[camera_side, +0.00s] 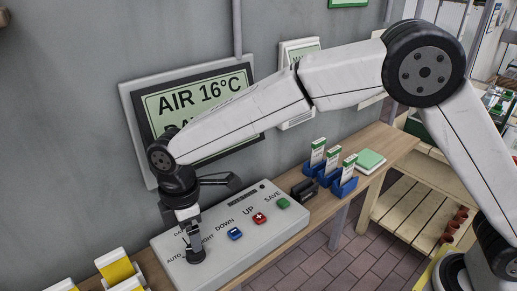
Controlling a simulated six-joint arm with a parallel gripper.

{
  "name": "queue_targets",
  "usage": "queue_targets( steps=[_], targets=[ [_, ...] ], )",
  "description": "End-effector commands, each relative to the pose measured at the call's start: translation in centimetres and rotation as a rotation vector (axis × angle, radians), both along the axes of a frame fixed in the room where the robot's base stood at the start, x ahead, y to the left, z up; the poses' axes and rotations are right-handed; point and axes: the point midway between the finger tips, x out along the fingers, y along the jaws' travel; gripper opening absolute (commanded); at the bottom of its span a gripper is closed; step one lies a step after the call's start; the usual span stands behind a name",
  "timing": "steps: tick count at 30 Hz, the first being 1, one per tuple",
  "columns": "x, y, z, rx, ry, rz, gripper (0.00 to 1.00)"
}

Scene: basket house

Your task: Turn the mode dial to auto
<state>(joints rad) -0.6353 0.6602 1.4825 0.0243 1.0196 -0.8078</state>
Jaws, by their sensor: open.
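The mode dial (196,257) is a dark round knob at the left end of a light grey control box (232,260). The label AUTO shows left of it. My gripper (192,248) points down right over the dial, fingers open. I cannot tell whether the fingers touch or straddle the knob. The dial's pointer is hidden. A wall display (205,90) reads AIR 16°C; its second line, starting "DA", is mostly behind my arm.
The box also carries a blue DOWN button (235,233), a red UP button (260,217) and a green SAVE button (283,203). Blue holders with cards (333,166) and a green-topped pad (370,160) stand along the wooden shelf. Yellow-and-white items (116,266) lie at the lower left.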

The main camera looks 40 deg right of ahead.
Motion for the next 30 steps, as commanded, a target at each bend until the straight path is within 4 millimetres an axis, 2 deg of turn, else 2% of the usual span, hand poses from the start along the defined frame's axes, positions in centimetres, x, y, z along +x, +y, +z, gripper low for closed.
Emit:
queue_targets(
  steps=[3, 9, 22, 26, 30],
  targets=[
    [0.1, 0.0, 1.5, 0.001, -0.002, 0.0, 0.87],
    [0.1, 0.0, 2.6, 0.0, 0.0, 0.0, 0.87],
    [0.1, -0.2, 2.7, 0.0, -0.001, -0.007, 0.87],
    [0.2, -1.1, 2.7, 0.002, -0.005, -0.039, 0.87],
    [0.3, -3.0, 2.6, 0.006, -0.015, -0.114, 0.87]
  ],
)
